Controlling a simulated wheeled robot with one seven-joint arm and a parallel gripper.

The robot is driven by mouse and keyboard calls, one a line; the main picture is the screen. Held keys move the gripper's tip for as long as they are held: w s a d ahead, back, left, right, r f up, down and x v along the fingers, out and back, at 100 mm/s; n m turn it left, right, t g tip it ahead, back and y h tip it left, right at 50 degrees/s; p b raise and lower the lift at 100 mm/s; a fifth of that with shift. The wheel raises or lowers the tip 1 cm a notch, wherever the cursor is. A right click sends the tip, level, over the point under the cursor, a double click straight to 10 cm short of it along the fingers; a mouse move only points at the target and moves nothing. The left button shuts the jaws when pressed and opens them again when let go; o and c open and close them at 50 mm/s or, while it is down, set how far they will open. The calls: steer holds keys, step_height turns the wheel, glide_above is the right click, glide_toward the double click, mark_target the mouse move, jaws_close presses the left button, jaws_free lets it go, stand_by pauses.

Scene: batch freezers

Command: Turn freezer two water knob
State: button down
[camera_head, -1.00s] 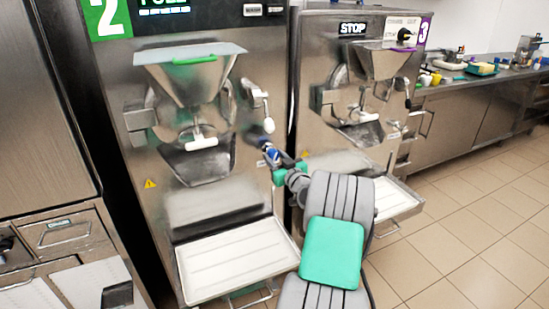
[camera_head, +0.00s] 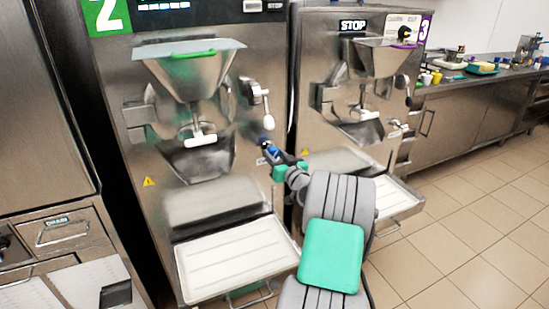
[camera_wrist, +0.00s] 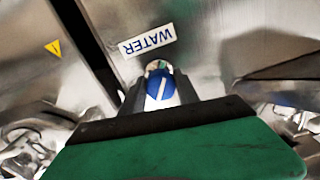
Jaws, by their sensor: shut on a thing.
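Freezer two (camera_head: 120,110) is the steel machine under the green sign with a 2. Its blue water knob (camera_head: 267,150) is at the right of its front, beside my gripper (camera_head: 272,154). In the wrist view the blue knob (camera_wrist: 160,84) with a white line sits between the fingers of my gripper (camera_wrist: 161,90), which is shut on it. The white line is tilted. A white label reading WATER (camera_wrist: 147,41) shows upside down by the knob. Part of the knob's rim is hidden by the fingers.
The drip tray (camera_head: 240,258) of freezer two juts out left of my arm. Freezer three (camera_head: 340,90) stands close on the right, with its own tray (camera_head: 397,198). Open tiled floor (camera_head: 470,240) lies at the right.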

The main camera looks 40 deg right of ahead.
steer(key=m+b, duration=0.1)
steer(key=m, duration=0.4)
steer(key=shift+a+m, duration=0.15)
steer(key=shift+m, duration=0.15)
steer(key=m, duration=0.6)
steer(key=shift+r+t, duration=0.1)
steer(key=shift+t, duration=0.2)
steer(key=c, duration=0.9)
jaws_free()
steer(key=v, duration=0.7)
steer(key=shift+s+a, duration=0.25)
steer(key=shift+s, duration=0.05)
